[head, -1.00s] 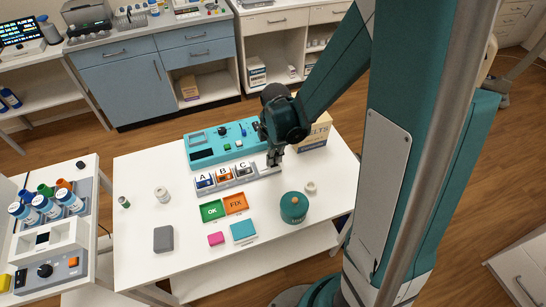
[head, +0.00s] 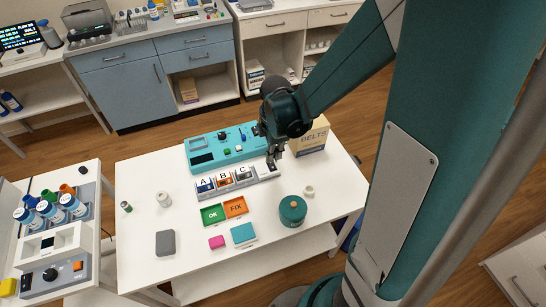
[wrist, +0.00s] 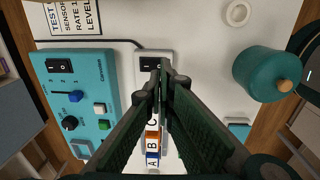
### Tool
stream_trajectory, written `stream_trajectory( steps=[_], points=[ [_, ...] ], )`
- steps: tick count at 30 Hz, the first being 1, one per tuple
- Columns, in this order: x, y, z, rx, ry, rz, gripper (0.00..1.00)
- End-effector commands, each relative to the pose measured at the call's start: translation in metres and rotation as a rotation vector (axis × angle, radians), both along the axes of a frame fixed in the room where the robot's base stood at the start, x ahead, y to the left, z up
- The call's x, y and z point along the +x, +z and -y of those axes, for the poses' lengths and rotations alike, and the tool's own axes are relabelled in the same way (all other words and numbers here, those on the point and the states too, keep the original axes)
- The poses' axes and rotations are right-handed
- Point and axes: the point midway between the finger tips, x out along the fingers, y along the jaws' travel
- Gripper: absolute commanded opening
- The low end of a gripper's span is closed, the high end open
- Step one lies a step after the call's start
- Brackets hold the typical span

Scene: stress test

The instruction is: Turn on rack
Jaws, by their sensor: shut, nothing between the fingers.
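The rack (head: 264,173) is a grey-white strip on the white table, with slots marked A, B and C. Its right end carries a black rocker switch (wrist: 150,64), seen in the wrist view; I cannot tell which way it is set. My gripper (head: 271,164) points down over that end of the rack. In the wrist view the fingertips (wrist: 165,66) are together, empty, and appear just beside the switch, partly covering the rack's end. Whether they touch it I cannot tell. The fingers hide part of the rack.
A teal control box (head: 222,150) with knob and buttons stands behind the rack. A cardboard box (head: 312,142) is behind right. A teal round pot (head: 292,211), a white ring (head: 308,191) and green and orange trays (head: 212,214) lie in front.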

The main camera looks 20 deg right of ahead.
Motion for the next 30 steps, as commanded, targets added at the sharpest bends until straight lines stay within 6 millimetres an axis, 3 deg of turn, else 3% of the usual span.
stream_trajectory(
  steps=[18, 30],
  points=[
    [-0.009, 0.066, 0.000, 0.000, 0.000, 0.000, 0.00],
    [-0.011, 0.081, 0.000, 0.000, 0.000, 0.000, 0.00]
  ],
)
